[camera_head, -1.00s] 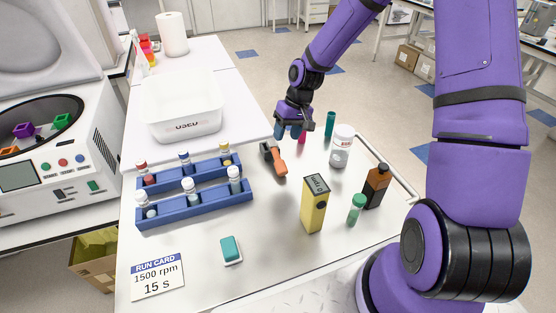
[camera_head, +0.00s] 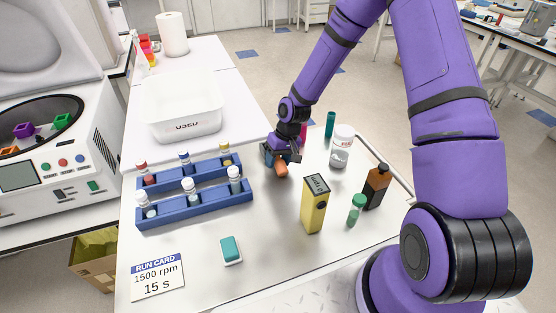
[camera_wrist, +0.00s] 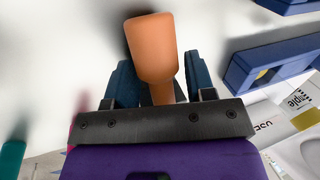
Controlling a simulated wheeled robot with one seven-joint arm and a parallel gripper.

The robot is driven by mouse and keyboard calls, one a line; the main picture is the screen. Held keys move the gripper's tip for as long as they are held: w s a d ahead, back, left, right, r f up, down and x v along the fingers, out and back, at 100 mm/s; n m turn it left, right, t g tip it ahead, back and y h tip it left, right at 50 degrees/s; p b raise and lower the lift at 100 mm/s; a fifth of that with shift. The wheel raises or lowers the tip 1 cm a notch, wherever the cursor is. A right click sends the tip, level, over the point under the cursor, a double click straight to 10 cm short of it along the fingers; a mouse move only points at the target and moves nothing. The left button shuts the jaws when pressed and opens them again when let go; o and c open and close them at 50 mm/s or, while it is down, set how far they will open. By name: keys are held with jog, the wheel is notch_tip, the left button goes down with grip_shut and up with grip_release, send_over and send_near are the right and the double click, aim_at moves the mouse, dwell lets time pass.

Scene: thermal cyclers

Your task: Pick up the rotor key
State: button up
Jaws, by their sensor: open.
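The rotor key (camera_head: 281,170) lies on the white table, with its orange handle toward the near side. My gripper (camera_head: 280,157) is down over its far part and hides that part in the head view. In the wrist view the orange handle of the rotor key (camera_wrist: 152,48) sticks out between the two blue fingers of my gripper (camera_wrist: 155,85). The fingers are open, one on each side of the key, with a gap visible at the left finger. The right finger is closer to the handle.
Blue tube racks (camera_head: 195,208) with capped vials stand left of my gripper, and a white bin (camera_head: 182,110) is behind them. A yellow device (camera_head: 314,205), a brown bottle (camera_head: 376,186), a green-capped tube (camera_head: 356,209) and a white-lidded jar (camera_head: 341,147) stand to the right. A teal block (camera_head: 231,250) lies in front.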

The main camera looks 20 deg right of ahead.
aim_at(278, 157)
jog(key=c, duration=0.8)
jog(key=shift+r, duration=0.1)
jog(key=shift+c, duration=0.2)
notch_tip(278, 157, up, 10)
jog(key=shift+f, duration=0.1)
